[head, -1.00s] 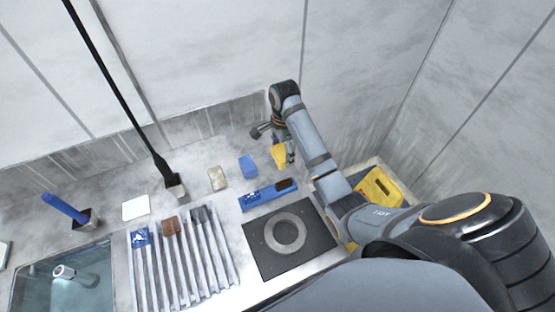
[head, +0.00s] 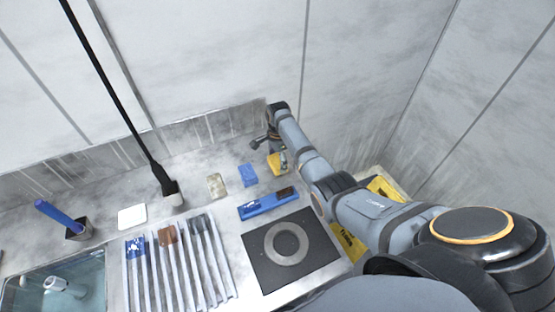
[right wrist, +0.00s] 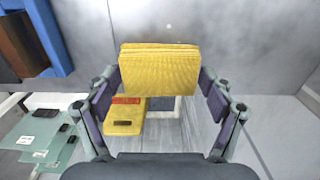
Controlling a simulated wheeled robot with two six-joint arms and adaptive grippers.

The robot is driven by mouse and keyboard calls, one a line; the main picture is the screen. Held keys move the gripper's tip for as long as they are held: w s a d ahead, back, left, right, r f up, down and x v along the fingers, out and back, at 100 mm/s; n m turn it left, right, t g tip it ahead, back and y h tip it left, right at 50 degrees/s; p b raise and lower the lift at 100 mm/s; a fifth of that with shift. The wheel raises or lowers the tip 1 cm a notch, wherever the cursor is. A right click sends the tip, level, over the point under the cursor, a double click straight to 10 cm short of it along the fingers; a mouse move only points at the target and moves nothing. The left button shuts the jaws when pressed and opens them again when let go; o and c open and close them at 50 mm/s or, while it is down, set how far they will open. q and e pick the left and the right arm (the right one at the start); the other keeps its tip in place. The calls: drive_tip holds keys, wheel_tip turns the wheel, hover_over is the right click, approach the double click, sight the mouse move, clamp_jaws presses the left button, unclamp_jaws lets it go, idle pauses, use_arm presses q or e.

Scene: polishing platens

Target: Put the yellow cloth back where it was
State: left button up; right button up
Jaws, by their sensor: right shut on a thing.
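The yellow cloth (head: 275,163) is a small folded pad at the right end of a row of pads on the worktop. My right gripper (head: 281,159) is shut on it. In the right wrist view the cloth (right wrist: 160,68) spans between the two fingers (right wrist: 160,90), roughly level. I cannot tell whether its underside touches the worktop. The blue cloth (head: 248,175) lies just left of it, and a beige pad (head: 216,185) lies further left. My left gripper is not in view.
A blue holder with a brown end (head: 268,204) lies in front of the cloth. A dark plate with a grey ring (head: 322,248) is nearer. A slotted rack (head: 142,280) and a water basin (head: 20,293) are left. A yellow bin (head: 384,187) stands right. Walls close the back and right.

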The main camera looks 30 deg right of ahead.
sight(278, 161)
drive_tip(key=o, duration=1)
drive_tip(key=shift+f, duration=0.1)
drive_tip(key=shift+r, duration=0.2)
wheel_tip(278, 161, up, 12)
drive_tip(key=b, duration=0.1)
drive_tip(key=shift+f, duration=0.1)
